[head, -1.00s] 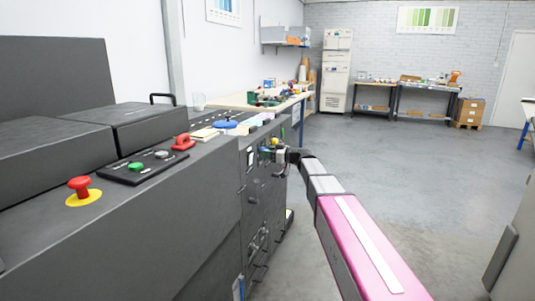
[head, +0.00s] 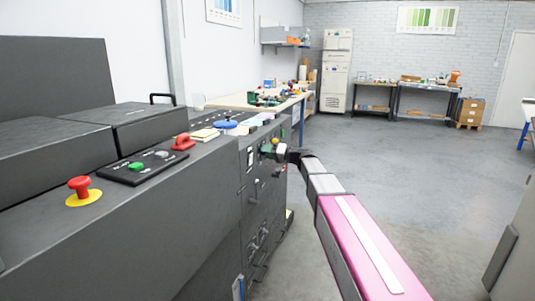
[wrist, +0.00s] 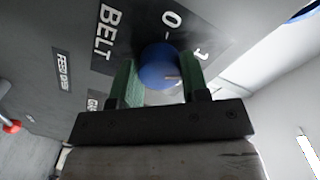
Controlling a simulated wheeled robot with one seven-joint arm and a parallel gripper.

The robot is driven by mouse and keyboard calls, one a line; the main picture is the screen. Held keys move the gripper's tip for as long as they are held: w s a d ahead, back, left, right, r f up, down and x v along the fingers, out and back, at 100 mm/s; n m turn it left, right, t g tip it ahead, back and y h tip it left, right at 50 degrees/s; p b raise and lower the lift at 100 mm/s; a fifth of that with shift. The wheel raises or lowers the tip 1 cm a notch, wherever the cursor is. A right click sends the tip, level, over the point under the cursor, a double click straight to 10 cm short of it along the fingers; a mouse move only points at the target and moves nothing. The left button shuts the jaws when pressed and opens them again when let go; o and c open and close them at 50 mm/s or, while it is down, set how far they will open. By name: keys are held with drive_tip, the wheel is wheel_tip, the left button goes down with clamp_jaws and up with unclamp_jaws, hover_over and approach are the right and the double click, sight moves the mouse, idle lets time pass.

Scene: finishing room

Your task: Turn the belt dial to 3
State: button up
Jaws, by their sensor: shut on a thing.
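The belt dial (wrist: 158,66) is a round blue knob in the wrist view, with a small pale mark on its face toward the right. A dark plate (wrist: 112,35) beside it reads BELT, and a 0 and another, partly hidden character stand around the dial. The green fingers of my gripper (wrist: 160,88) are on both sides of the dial, shut on it. In the head view my gripper (head: 282,153) is at the machine's end panel, and the dial cannot be made out there. The dial's lower part is hidden by the gripper.
The dark machine (head: 200,215) fills the left. On its top are a red emergency button (head: 79,186), a green button (head: 136,167) and a red handle (head: 183,142). A red knob (wrist: 12,126) shows in the wrist view. Grey floor (head: 400,190) is open to the right.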

drive_tip(key=m, duration=2.6)
drive_tip(key=shift+f, duration=0.15)
drive_tip(key=shift+m, duration=0.4)
drive_tip(key=o, duration=0.9)
drive_tip(key=shift+d, duration=0.1)
drive_tip(key=v, duration=1)
drive_tip(key=shift+d, duration=0.35)
